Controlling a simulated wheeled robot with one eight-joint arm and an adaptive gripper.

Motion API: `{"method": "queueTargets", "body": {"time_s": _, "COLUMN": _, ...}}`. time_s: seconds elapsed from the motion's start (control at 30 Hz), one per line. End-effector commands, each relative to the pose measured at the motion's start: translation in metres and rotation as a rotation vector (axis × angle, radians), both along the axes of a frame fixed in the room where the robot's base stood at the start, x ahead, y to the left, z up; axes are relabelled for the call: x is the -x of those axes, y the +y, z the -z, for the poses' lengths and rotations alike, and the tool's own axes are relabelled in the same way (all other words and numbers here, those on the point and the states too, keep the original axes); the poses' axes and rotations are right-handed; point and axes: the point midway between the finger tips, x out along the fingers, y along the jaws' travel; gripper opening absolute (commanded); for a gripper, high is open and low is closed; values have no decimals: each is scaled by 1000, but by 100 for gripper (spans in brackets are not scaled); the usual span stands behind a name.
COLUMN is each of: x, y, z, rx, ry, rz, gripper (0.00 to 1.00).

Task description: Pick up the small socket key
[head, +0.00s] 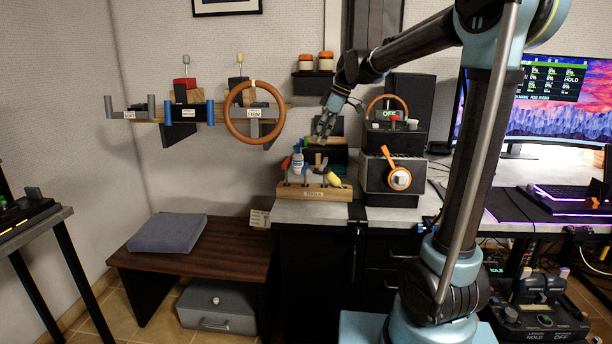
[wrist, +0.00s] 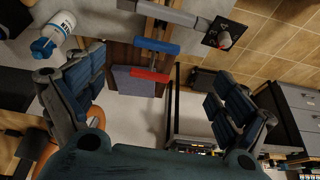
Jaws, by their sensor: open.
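My gripper (head: 322,132) is above the wooden tool rack (head: 313,193) on the grey counter. Its jaws are open and empty in the wrist view (wrist: 160,98). In the wrist view, a blue bar-shaped handle (wrist: 155,46) and a shorter red bar (wrist: 149,75) lie beyond the space between the fingers. The rack holds several small tools, among them a red-handled one (head: 285,163) and a yellow one (head: 334,181). They are small in the head view, and I cannot tell which item is the small socket key.
A white bottle (head: 297,161) stands by the rack and also shows in the wrist view (wrist: 55,33). A grey box with an orange lever (head: 391,166) stands right of the rack. A wooden bench with a grey cushion (head: 168,233) is lower left. The wall shelf holds a brown wheel (head: 232,125).

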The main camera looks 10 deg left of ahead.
Motion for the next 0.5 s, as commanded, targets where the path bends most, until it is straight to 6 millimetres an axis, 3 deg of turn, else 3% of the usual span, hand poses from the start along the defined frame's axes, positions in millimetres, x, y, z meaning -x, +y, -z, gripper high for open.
{"method": "queueTargets", "body": {"time_s": 0.3, "x": 1, "y": 24, "z": 53, "rx": 1, "ry": 0, "rz": -2, "gripper": 93}}
{"method": "queueTargets", "body": {"time_s": 0.5, "x": 1, "y": 32, "z": 75, "rx": 1, "ry": 0, "rz": -1, "gripper": 93}}
